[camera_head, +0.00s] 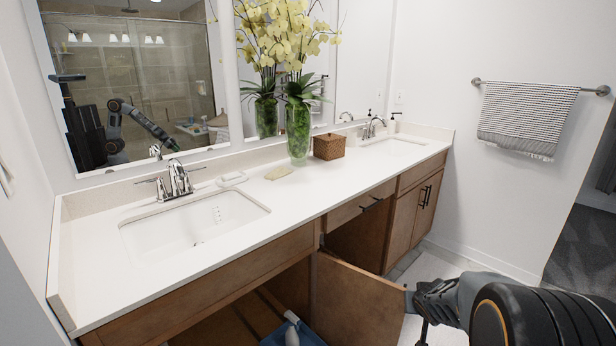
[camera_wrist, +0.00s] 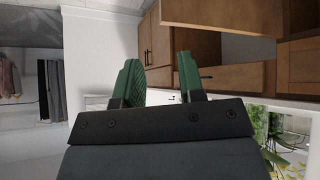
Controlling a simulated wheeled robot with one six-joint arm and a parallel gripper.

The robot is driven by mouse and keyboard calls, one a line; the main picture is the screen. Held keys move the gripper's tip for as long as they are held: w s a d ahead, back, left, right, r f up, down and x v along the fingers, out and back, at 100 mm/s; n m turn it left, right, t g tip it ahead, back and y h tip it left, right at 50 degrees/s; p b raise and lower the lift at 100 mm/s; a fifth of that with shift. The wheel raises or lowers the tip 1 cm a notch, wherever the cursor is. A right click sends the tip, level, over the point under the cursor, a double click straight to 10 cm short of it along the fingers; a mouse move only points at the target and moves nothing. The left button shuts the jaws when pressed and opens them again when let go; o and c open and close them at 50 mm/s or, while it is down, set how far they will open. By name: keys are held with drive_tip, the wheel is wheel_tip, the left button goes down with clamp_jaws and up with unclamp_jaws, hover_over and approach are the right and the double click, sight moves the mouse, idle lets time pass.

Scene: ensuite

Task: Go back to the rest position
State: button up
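My gripper (camera_wrist: 157,62) shows in the wrist view with two green fingers held apart. The gap between them is empty and nothing is gripped. In the head view my arm reaches in from the lower right, and its far end is beside the open cabinet door (camera_head: 355,305). The fingers cannot be made out there. The mirror (camera_head: 135,75) shows a reflection of my body and arm.
The open door stands out from the vanity under the white counter (camera_head: 290,200). A blue bin (camera_head: 296,332) with a white bottle is in the open cabinet. A towel (camera_head: 527,115) hangs at right.

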drive_tip(key=s+a+r+n+g+y+p, duration=0.1)
drive_tip(key=s+a+r+g+p, duration=0.1)
drive_tip(key=s+a+r+p, duration=0.3)
drive_tip(key=s+a+r+n+g+y+p, duration=0.1)
drive_tip(key=s+a+r+p, duration=0.5)
drive_tip(key=s+r, duration=0.8)
wheel_tip(320, 180, up, 4)
drive_tip(key=shift+s+a+f+g+y, duration=0.1)
drive_tip(key=shift+s+a+g+y, duration=0.3)
drive_tip(key=shift+a, duration=0.75)
